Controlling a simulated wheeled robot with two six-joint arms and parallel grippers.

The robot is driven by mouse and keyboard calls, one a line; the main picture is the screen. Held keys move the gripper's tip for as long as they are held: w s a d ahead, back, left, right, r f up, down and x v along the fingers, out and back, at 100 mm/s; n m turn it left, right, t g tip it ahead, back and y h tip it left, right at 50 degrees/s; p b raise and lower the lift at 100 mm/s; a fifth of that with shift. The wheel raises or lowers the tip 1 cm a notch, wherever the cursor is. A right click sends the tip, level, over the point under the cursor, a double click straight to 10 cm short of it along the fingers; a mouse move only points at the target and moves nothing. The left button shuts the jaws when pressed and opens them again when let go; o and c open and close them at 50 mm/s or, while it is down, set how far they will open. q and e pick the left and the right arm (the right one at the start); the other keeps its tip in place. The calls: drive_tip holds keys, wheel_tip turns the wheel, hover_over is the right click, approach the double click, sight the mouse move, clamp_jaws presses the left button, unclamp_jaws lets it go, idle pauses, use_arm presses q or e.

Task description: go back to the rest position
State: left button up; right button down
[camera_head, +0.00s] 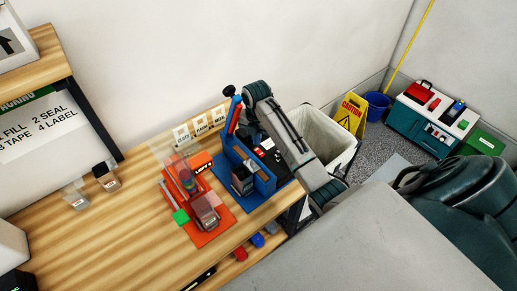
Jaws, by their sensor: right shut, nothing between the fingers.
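My right arm reaches over the right end of the wooden packing bench (90,235), bent at a dark joint. My right gripper (256,139) is small and dark here, at the blue organiser, partly hidden by the arm. It is shut with nothing between the fingers. I cannot tell whether it touches the organiser. My left gripper is not in view.
A blue organiser (236,158) holds dark items and a blue-and-red upright tool. An orange stand (200,235) is beside it. Clear containers sit left. Beyond the bench are a white bin (325,135), yellow caution sign (351,112), blue bucket (377,104) and teal cart (420,128).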

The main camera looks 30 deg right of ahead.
drive_tip(key=shift+r, duration=1.7)
drive_tip(key=shift+f, duration=0.1)
